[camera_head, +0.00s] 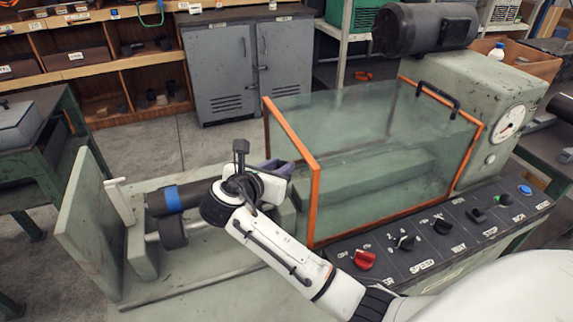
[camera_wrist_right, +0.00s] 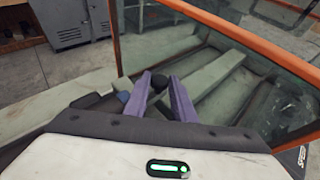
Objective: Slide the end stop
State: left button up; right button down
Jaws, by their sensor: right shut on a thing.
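My right gripper (camera_head: 278,168) reaches over the machine bed just left of the clear guard. In the right wrist view its purple fingers (camera_wrist_right: 161,98) are shut on a dark rounded piece (camera_wrist_right: 158,82). Most of that piece is hidden, and I cannot tell whether it belongs to the end stop. A dark cylinder with a blue band (camera_head: 173,199) lies along the bed left of my right wrist. A smaller dark roller (camera_head: 173,233) is below it. A pale upright block (camera_head: 142,250) stands at their left end. My left gripper is not in view.
The orange-framed clear guard (camera_head: 315,210) stands close to the right of my gripper. A control panel (camera_head: 430,240) with a red knob (camera_head: 365,259) is in front of it. A green upright plate (camera_head: 82,215) closes the bed's left end. Grey cabinets (camera_head: 250,65) stand behind.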

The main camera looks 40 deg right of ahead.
jog(key=c, duration=1.6)
grip_release()
jog(key=shift+o, duration=0.2)
jog(key=v, duration=1)
jog(key=shift+s+a+r, duration=0.1)
jog(key=shift+a, duration=0.05)
